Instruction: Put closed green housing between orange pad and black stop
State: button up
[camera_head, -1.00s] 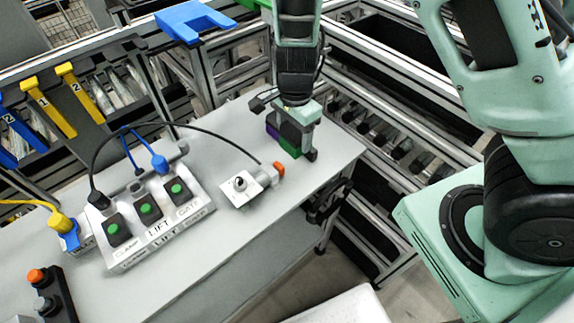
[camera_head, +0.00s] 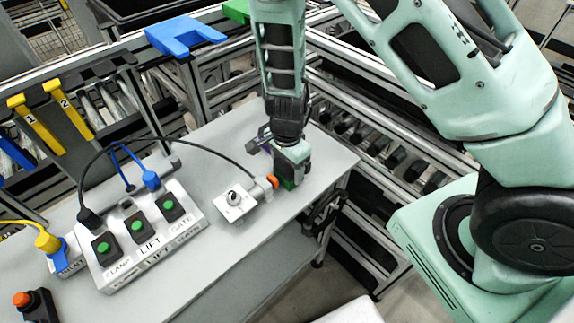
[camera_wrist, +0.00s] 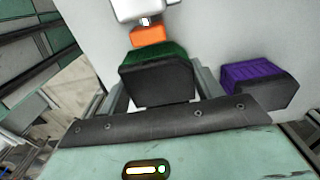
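The green housing (camera_head: 287,183), green with a black face, is between the fingers of my gripper (camera_head: 291,166). In the wrist view the housing (camera_wrist: 156,80) fills the space between the fingers, and my gripper looks shut on it. I cannot tell whether it touches the table. The orange pad (camera_head: 273,181) is on the end of a small grey-white fixture (camera_head: 236,202), just left of the housing. In the wrist view the pad (camera_wrist: 148,36) is just beyond the housing. I cannot make out the black stop with certainty.
A purple housing (camera_wrist: 258,85) stands beside the green one, mostly hidden behind my gripper in the head view (camera_head: 266,148). A control box (camera_head: 141,236) with green buttons and a black cable is on the left. The table's front right edge is close to my gripper.

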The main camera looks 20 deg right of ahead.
aim_at(287, 165)
jog(key=o, duration=0.4)
notch_tip(287, 165, up, 12)
jog(key=p, duration=0.2)
jog(key=s+a+r+n, duration=0.2)
jog(key=s+r+n, duration=0.2)
jog(key=s+n, duration=0.2)
jog(key=s+a+r+n, duration=0.2)
jog(key=s+r+n, duration=0.3)
jog(key=s+n, duration=0.2)
jog(key=s+a+r+n, duration=0.2)
jog(key=s+r+n, duration=0.3)
jog(key=s+n, duration=0.2)
jog(key=shift+a+n+y, duration=0.15)
jog(key=shift+n+y, duration=0.15)
jog(key=shift+n, duration=0.8)
